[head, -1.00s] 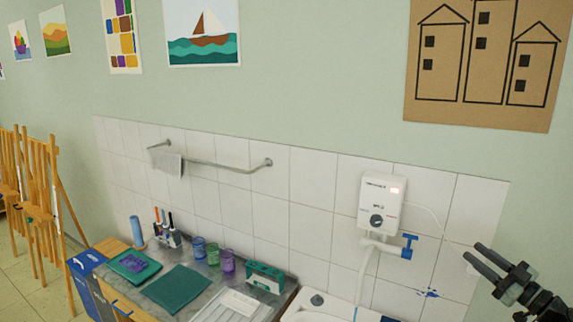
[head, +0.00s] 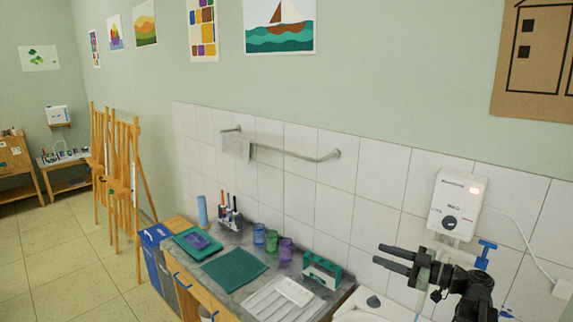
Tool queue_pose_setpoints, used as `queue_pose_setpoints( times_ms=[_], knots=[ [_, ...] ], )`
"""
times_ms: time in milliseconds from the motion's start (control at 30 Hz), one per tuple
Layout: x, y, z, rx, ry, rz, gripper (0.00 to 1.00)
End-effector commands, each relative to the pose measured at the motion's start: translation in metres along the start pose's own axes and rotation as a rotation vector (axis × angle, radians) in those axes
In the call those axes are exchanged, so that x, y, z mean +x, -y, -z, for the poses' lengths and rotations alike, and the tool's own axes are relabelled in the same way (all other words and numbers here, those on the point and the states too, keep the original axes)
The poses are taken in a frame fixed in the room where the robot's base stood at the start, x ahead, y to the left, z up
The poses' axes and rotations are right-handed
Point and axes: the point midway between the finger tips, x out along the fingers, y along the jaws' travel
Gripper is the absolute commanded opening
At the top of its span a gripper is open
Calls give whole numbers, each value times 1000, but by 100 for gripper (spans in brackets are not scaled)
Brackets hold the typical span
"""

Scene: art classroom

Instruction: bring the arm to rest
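My gripper (head: 386,256) is at the lower right of the head view, raised in front of the tiled wall and above the sink area. Its two dark fingers point left and stand apart, with nothing between them. The arm behind it is folded at the lower right edge, in front of the pipe below the white water heater (head: 453,205). The arm hides part of that pipe and of the sink (head: 368,314).
The counter (head: 233,289) holds a teal mat (head: 234,270), a tray (head: 197,242), several cups (head: 272,240), a green box (head: 322,270) and a white drainboard (head: 281,298). A towel rail (head: 290,152) is on the wall. Easels (head: 120,180) and open floor (head: 68,262) are at the left.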

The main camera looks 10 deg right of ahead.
Motion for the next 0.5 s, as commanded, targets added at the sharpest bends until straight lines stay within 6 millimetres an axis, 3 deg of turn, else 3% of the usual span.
queue_pose_setpoints(
  times_ms=[33,100,233,333,500],
  knots=[
    [39,26,-14,20,29,80,33],
    [86,63,-31,57,93,188,33],
    [159,144,-66,142,257,381,33],
    [197,207,-93,209,426,499,33],
    [225,294,-141,307,777,585,33]
  ],
)
